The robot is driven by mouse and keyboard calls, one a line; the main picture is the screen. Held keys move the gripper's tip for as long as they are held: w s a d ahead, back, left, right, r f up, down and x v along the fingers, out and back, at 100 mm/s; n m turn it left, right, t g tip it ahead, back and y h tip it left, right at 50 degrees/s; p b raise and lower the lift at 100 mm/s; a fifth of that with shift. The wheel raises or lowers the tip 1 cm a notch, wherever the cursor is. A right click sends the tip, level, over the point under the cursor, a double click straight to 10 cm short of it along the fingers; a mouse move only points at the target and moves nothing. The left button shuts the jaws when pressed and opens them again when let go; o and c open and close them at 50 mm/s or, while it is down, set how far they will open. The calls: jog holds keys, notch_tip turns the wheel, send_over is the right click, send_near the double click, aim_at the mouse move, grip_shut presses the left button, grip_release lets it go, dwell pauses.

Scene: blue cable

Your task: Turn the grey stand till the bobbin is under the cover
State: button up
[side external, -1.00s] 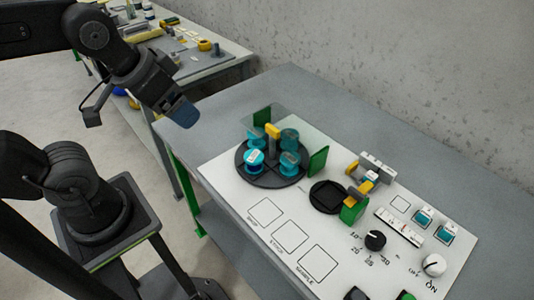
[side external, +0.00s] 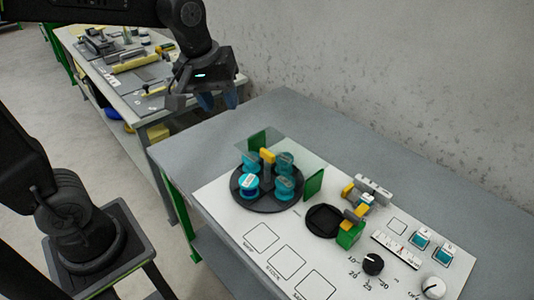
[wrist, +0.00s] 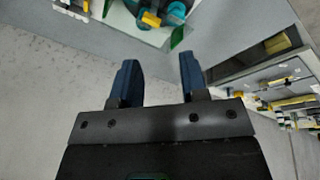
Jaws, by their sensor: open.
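The round dark grey stand (side external: 268,204) sits on the white panel and carries several teal bobbins, one at its front left (side external: 249,186) and one at its right (side external: 285,186). A yellow-topped grey post (side external: 267,155) rises at its middle. A clear cover (side external: 300,150) between two green plates (side external: 314,185) spans the back part, with a bobbin (side external: 284,161) seen under or behind it. My gripper (side external: 219,98) is open and empty, high up and left of the stand. In the wrist view its blue fingers (wrist: 158,62) are apart, with the yellow top (wrist: 151,19) beyond them.
Right of the stand are a black round holder (side external: 323,221), a green block (side external: 349,235) with yellow parts, a dial (side external: 373,265) and teal switches (side external: 420,241). A concrete wall stands behind. The grey table behind the panel is clear. Another cluttered bench (side external: 130,70) stands at the left.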

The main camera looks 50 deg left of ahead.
jog(key=w+f+n+g, duration=0.1)
jog(key=w+f+n, duration=0.25)
jog(key=w, duration=0.25)
jog(key=n+g, duration=0.2)
jog(key=n, duration=0.4)
send_over(267, 152)
notch_tip(267, 152, down, 5)
jog(key=shift+n, duration=0.25)
notch_tip(267, 152, down, 14)
jog(key=shift+r, duration=0.1)
grip_shut()
